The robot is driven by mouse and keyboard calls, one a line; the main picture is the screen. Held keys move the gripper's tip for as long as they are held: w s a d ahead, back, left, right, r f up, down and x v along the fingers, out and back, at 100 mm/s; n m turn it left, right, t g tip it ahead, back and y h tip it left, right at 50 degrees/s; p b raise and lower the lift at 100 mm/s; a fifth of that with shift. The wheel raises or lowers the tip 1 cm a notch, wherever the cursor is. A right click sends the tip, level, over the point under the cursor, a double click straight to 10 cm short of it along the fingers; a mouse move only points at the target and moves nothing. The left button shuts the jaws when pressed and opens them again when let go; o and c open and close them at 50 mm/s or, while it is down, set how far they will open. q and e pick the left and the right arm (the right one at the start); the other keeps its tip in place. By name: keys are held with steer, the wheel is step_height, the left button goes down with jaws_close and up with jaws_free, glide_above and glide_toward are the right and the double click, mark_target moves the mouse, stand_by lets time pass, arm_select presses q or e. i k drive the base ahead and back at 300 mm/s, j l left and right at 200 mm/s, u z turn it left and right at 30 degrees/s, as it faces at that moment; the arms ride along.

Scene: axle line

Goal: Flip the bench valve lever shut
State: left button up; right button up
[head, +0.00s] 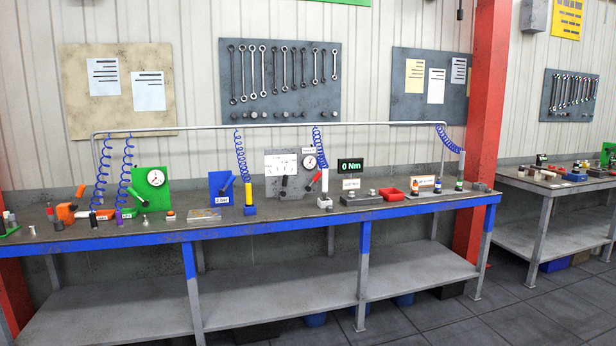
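The long workbench (300,220) with a blue front edge carries several levers, and I cannot tell for sure which is the valve lever. A blue panel (221,190) has a blue lever (227,185) tilted up to the right. A grey panel (282,175) has a black lever (284,184). A red lever (314,179) leans below a second round gauge (309,162). An orange device (66,212) sits at the left end. Neither gripper is in view.
Blue coiled hoses (241,155) hang from a rail over the bench. A torque display (350,165) reads 0 Nm; a red bin (392,194) is to its right. A red column (484,120) stands at the right end. The floor at front right is clear (530,315).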

mark_target(308, 187)
steer(key=i, duration=1.95)
steer(key=i+l, duration=0.45)
steer(key=i+j, duration=0.15)
steer(key=i, duration=0.4)
steer(key=i+j+z, duration=0.1)
steer(key=i, duration=0.4)
steer(key=j, duration=0.1)
